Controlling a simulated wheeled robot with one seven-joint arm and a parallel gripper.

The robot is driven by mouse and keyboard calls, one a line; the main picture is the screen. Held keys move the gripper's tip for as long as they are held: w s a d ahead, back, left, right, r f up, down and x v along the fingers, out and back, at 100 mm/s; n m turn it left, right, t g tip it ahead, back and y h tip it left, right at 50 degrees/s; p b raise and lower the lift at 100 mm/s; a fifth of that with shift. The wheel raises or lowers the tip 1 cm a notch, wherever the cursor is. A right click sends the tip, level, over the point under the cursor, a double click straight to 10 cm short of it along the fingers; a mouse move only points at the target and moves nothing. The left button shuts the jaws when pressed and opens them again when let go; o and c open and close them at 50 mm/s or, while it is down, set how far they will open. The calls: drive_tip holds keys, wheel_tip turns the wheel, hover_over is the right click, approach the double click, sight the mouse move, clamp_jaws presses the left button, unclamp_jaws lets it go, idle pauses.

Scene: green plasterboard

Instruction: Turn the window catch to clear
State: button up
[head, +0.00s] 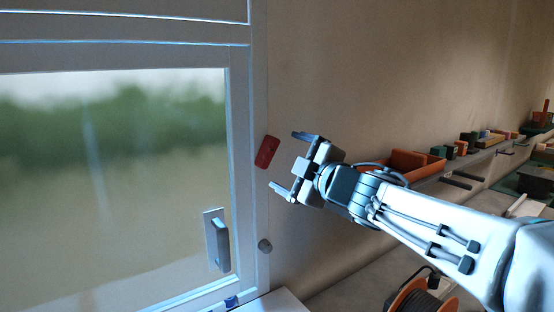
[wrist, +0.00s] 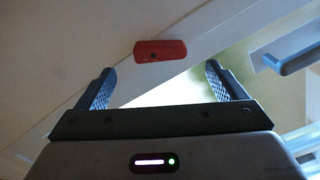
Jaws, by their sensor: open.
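The window catch is a small red bar (head: 267,152) on the white window frame's right side. It leans slightly from upright in the head view. In the wrist view the red catch (wrist: 160,51) lies nearly level, with a dark spot near its middle. My gripper (head: 288,162) is open and empty, just right of the catch and facing it. In the wrist view the catch appears just beyond my gripper's fingertips (wrist: 159,70), between them in line. I see no contact with it. The window sash (head: 239,140) looks closed.
A grey window handle (head: 217,240) is on the sash, lower left of the catch; it also shows in the wrist view (wrist: 290,57). An orange bin (head: 413,162) and a cable reel (head: 420,300) stand to the right.

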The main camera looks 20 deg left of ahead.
drive_tip(key=v, duration=0.6)
drive_tip(key=shift+s+d, duration=0.2)
drive_tip(key=shift+d, duration=0.1)
